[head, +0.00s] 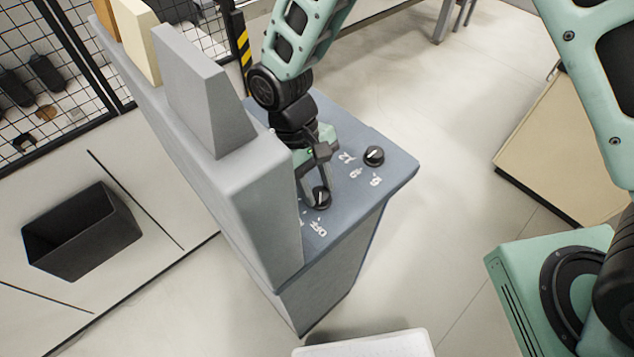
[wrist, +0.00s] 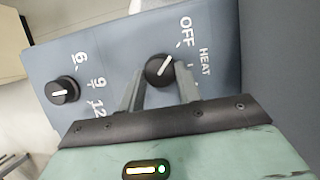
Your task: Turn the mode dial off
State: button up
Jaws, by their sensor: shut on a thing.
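The mode dial (head: 321,198) is a round black knob with a white pointer line, set in the blue-grey panel of the machine. In the wrist view the mode dial (wrist: 158,72) sits below the OFF and HEAT lettering, and its white line runs slantwise toward the upper right, near those words. I cannot tell exactly which mark it points at. My gripper (head: 316,186) reaches down onto this dial. In the wrist view my gripper (wrist: 159,76) has one finger on each side of the knob and is shut on it.
A second black dial (head: 374,156) with numbers 6, 9 and 12 stands beside it on the panel (head: 392,178); it also shows in the wrist view (wrist: 62,90). A tall grey housing (head: 262,215) rises close to my gripper's left. A black bin (head: 82,232) stands farther left.

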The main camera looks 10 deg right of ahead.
jog(key=o, duration=1)
jog(key=b+v, duration=0.4)
jog(key=v, duration=1.3)
jog(key=shift+r, duration=0.2)
jog(key=shift+w, duration=0.1)
jog(key=s+d+f+t+y+b, duration=0.1)
jog(key=s+d+f+b, duration=0.1)
jog(key=s+d, duration=0.4)
jog(key=s+d+f+t+y+b, duration=0.2)
jog(key=s+d+f, duration=0.2)
jog(key=s+d, duration=0.3)
jog(key=s, duration=0.4)
jog(key=shift+s+n+t, duration=0.25)
jog(key=shift+n+t, duration=0.05)
jog(key=shift+n, duration=0.1)
